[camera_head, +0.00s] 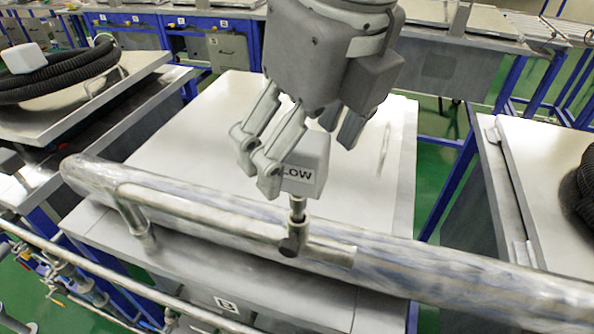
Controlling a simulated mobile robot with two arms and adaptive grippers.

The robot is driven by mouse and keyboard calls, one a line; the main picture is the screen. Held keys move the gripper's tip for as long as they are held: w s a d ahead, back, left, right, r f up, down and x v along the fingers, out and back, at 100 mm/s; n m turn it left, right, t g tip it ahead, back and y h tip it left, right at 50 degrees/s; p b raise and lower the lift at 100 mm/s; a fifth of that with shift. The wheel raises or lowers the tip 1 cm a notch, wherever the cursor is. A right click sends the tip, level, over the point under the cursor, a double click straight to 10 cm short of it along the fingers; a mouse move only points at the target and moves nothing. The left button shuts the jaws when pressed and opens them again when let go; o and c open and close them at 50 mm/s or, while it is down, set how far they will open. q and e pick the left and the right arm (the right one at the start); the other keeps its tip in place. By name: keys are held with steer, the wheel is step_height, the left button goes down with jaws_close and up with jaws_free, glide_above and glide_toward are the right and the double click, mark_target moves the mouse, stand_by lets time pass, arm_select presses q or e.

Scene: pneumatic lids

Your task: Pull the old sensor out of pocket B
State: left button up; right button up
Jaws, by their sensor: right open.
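My right gripper (304,146) comes down from the top centre with its fingers apart. It is at a light grey box (310,172) whose label shows "LOW"; a left finger covers part of the label's edge. The box stands upright on a short metal stem (298,208) above the bar in front of the middle lid. I cannot tell whether the fingers touch it. A "B" label (227,305) is on the front of the middle station, below the lid. I see no opening of pocket B and cannot identify the old sensor. My left gripper is not in view.
A thick shiny pipe (430,262) and a thinner bar (200,215) cross the front of the flat middle lid (200,150). A black coiled hose (60,75) and a white block (24,58) lie on the left station. Another lid (550,170) stands at right.

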steer(key=c, duration=1.2)
steer(key=shift+o, duration=0.2)
steer(key=shift+r, duration=0.15)
steer(key=shift+r, duration=0.25)
steer(key=shift+r+p, duration=0.15)
steer(key=shift+p, duration=0.2)
steer(key=c, duration=0.7)
steer(key=shift+w+a+p+v, duration=0.1)
steer(key=shift+p+v, duration=0.3)
steer(key=shift+v, duration=0.3)
steer(key=shift+w+a+p+v, duration=0.1)
steer(key=shift+w+p+v, duration=0.05)
steer(key=shift+p+v, duration=0.4)
steer(key=shift+w+a+p+v, duration=0.1)
steer(key=shift+p+v, duration=0.2)
steer(key=shift+v, duration=0.5)
steer(key=shift+r, duration=0.1)
